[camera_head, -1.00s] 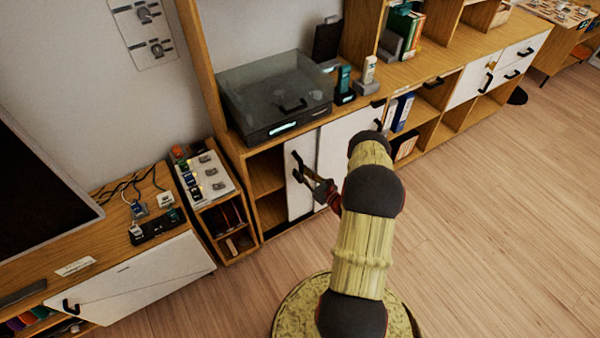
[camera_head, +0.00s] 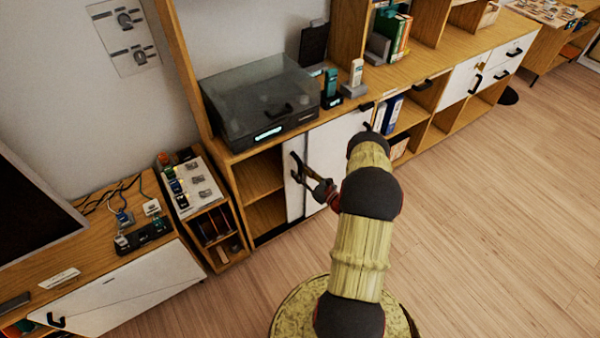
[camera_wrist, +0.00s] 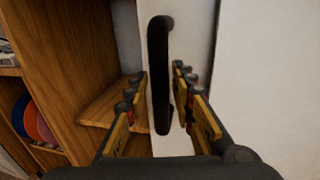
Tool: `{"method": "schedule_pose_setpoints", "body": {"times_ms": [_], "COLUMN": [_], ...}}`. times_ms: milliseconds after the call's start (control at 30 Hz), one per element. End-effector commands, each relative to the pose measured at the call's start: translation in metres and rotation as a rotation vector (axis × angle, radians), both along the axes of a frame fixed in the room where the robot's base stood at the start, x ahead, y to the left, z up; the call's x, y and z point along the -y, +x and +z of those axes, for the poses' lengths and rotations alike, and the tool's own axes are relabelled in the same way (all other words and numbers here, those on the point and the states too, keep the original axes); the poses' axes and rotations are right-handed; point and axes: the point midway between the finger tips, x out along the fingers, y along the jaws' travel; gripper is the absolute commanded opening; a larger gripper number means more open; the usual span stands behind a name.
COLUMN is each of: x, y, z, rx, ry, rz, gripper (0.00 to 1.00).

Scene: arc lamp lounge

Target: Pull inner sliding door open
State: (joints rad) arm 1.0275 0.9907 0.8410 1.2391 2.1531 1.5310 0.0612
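The inner sliding door (camera_head: 294,192) is a narrow white panel to the left of the white outer door (camera_head: 338,148) and partly behind it. A dark shelf opening shows to its left. Its black vertical handle (camera_head: 297,168) also shows large in the wrist view (camera_wrist: 158,70). My gripper (camera_head: 308,174) is at the handle. In the wrist view my gripper (camera_wrist: 158,85) has its fingers apart, one on each side of the handle. Visible gaps remain on both sides; I cannot tell whether a finger touches it lower down.
A dark glass-lidded box (camera_head: 262,105) stands on the cabinet top. A small unit with a switch panel (camera_head: 190,183) is left of the opening. A white-fronted low cabinet (camera_head: 130,290) stands further left. The wooden floor (camera_head: 480,220) at right is clear.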

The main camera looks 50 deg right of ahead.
Motion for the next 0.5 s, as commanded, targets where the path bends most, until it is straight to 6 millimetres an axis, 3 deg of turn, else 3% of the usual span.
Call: {"method": "schedule_pose_setpoints", "body": {"times_ms": [367, 500], "x": [-0.0001, 0.0003], "y": [-0.0002, -0.0094], "z": [0.0002, 0.0], "rx": [0.001, 0.0], "ry": [0.0, 0.0], "rz": [0.0, -0.001], "gripper": [0.33, 0.33]}}
